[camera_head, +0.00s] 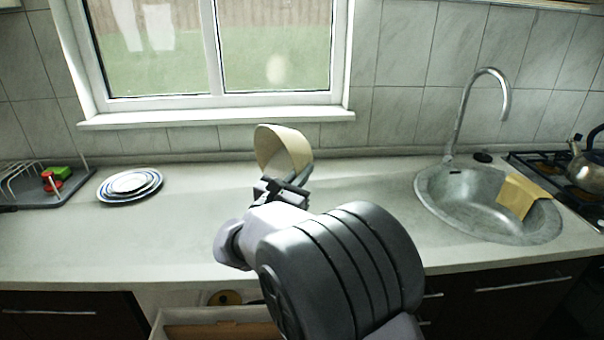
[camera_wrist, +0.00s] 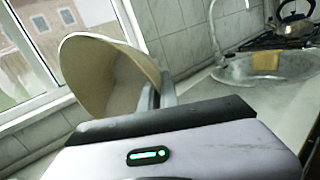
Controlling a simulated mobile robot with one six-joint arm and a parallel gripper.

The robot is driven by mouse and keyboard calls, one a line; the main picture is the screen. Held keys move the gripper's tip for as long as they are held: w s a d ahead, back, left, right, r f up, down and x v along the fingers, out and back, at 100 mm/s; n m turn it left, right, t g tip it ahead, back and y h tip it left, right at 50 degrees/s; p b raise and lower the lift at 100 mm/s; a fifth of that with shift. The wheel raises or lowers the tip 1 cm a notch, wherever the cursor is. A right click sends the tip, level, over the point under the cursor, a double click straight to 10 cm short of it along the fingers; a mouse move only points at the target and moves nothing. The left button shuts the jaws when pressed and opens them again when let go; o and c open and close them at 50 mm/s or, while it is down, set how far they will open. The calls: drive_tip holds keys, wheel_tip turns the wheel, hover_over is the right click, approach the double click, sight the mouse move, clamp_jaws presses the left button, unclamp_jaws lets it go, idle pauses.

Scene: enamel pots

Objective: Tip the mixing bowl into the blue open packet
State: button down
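The cream mixing bowl (camera_head: 290,148) is above the counter, below the window, tipped steeply on its side with its opening towards the left. It also shows in the wrist view (camera_wrist: 108,78), where its pale inside is partly visible and I cannot make out any contents. My gripper (camera_head: 284,187) is shut on the bowl's edge; in the wrist view its fingers (camera_wrist: 157,97) close on the near right side of the rim. I see no blue open packet in either view; the bowl and my arm cover part of the counter.
Blue-rimmed plates (camera_head: 130,184) are stacked on the counter's left, beside a grey dish rack (camera_head: 42,192). A round sink (camera_head: 480,208) with a tan cloth (camera_head: 522,194) is right, then a kettle (camera_head: 588,168) on the hob. An open drawer (camera_head: 215,315) is below. The counter between plates and bowl is clear.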

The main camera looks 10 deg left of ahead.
drive_tip(key=shift+s+a+r, duration=0.1)
drive_tip(key=shift+r+p, duration=0.3)
drive_tip(key=shift+p, duration=0.55)
drive_tip(key=shift+r+m+g+p, duration=0.15)
drive_tip(key=shift+m+g+p, duration=0.2)
drive_tip(key=shift+p, duration=0.55)
drive_tip(key=g+p, duration=0.1)
drive_tip(key=p, duration=0.2)
drive_tip(key=m+g+y+p, duration=0.1)
drive_tip(key=g+p, duration=0.1)
drive_tip(key=p, duration=0.2)
drive_tip(key=shift+r, duration=0.35)
drive_tip(key=shift+f+y+p, duration=0.15)
drive_tip(key=shift+y+p, duration=0.15)
drive_tip(key=shift+p, duration=0.1)
drive_tip(key=shift+f, duration=0.1)
